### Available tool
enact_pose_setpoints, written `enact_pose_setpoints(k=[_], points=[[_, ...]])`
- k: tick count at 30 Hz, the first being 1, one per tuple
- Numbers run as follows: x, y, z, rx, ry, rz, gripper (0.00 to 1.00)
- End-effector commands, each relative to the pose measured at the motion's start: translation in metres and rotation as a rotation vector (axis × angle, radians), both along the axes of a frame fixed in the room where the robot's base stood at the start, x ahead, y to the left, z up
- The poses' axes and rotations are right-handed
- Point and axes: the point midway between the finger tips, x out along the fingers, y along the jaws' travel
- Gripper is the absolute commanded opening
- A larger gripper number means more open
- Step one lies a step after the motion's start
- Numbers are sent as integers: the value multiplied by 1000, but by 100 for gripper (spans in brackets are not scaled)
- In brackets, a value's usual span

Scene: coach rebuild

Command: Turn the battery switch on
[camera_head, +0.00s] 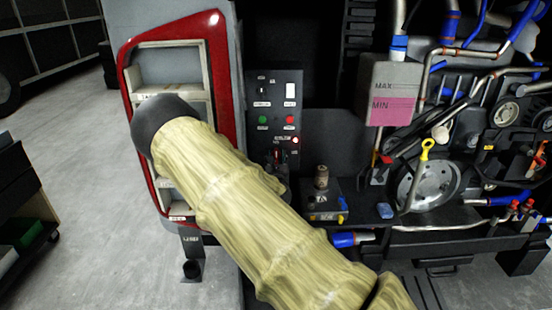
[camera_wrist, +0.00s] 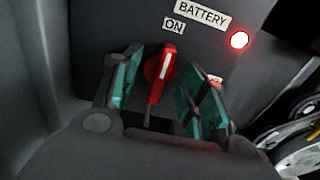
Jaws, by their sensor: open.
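The battery switch (camera_wrist: 160,75) is a red handle with a pale line along it, on a dark panel in the wrist view. It stands near upright, its top leaning slightly right. An ON label (camera_wrist: 174,27) is just above it, under a BATTERY label (camera_wrist: 202,13). Another label to its right is mostly hidden by a finger. My gripper (camera_wrist: 163,88) is open, with teal-padded fingers on either side of the handle; I cannot tell whether they touch it. In the head view the switch (camera_head: 277,155) is small and red, low on the panel, and my arm hides most of the gripper.
A red lamp (camera_wrist: 239,40) glows right of the BATTERY label. The control panel (camera_head: 262,84) also carries a green button (camera_head: 262,120) and a red button (camera_head: 290,120). To the right are a coolant tank (camera_head: 394,82), hoses and a pulley. Grey floor is open at left.

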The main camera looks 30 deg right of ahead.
Motion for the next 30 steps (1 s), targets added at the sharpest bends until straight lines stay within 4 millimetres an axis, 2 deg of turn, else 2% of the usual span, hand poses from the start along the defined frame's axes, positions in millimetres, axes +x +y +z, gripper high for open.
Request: enact_pose_setpoints(k=[30], points=[[-65, 41, 0, -1, 1, 2, 43]])
